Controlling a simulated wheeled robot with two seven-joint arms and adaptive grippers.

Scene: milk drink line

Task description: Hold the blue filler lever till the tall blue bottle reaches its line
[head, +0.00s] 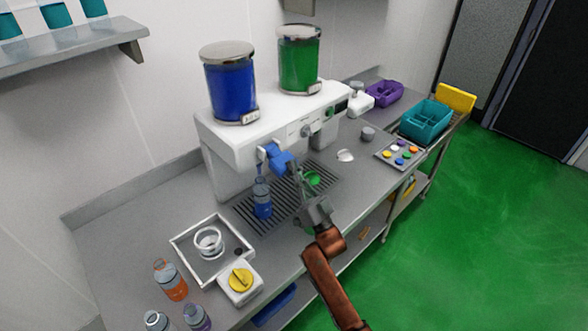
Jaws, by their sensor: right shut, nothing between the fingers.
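The tall blue bottle (263,208) stands upright on the drip grate under the blue filler spout. Its lower part looks blue and its upper part paler; its line is too small to make out. The blue filler lever (281,160) sticks out from the front of the white machine, just above and right of the bottle. My right gripper (299,184) is shut and empty, with its fingertips just below the blue lever; I cannot tell if they touch it. My left gripper is out of view.
A square tray (183,240) with a ring, a yellow-knobbed box (240,281) and several bottles stand at the front left.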

